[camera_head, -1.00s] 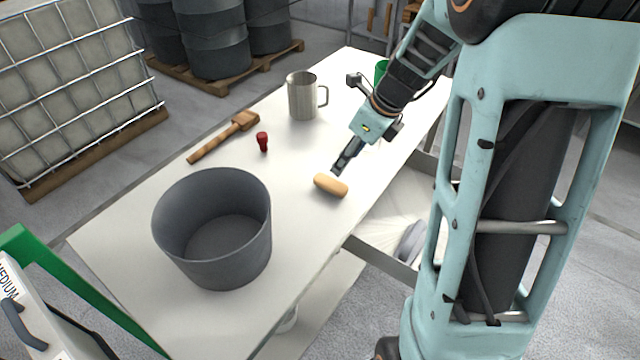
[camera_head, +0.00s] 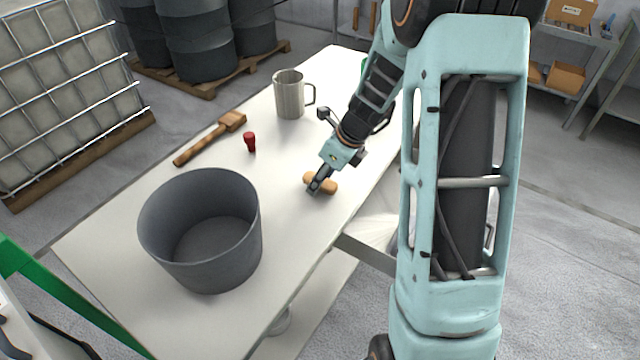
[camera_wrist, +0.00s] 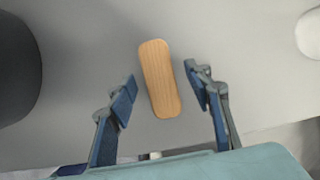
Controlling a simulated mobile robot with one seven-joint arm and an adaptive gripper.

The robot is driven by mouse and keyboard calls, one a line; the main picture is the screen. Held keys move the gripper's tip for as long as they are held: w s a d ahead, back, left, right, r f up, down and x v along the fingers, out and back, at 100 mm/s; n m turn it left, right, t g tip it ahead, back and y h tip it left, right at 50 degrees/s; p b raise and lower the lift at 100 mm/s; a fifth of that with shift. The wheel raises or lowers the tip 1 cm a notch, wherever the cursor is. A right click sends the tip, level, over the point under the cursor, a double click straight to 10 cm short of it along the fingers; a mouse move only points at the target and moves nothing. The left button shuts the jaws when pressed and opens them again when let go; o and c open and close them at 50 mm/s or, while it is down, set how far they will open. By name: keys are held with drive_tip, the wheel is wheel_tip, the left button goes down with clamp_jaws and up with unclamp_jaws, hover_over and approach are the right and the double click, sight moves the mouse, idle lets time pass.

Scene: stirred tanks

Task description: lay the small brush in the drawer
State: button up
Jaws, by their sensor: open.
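The small brush (camera_head: 328,185) lies on the white table, its tan wooden back facing up. In the wrist view the brush (camera_wrist: 159,78) is a rounded wooden bar. My gripper (camera_head: 315,190) is open over the brush. In the wrist view my gripper (camera_wrist: 163,92) has one blue finger on each side of the brush, with gaps between. The brush's underside is hidden. The drawer (camera_head: 366,252) juts out from the table's right side, mostly hidden behind my arm.
A large grey bucket (camera_head: 205,262) stands at the table's front. A wooden paddle (camera_head: 208,138), a red stopper-like piece (camera_head: 250,142) and a metal mug (camera_head: 289,95) stand or lie farther back. The table (camera_head: 120,235) is bare around the brush.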

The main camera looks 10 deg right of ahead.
clamp_jaws()
idle(0.3)
drive_tip(key=shift+r, duration=0.1)
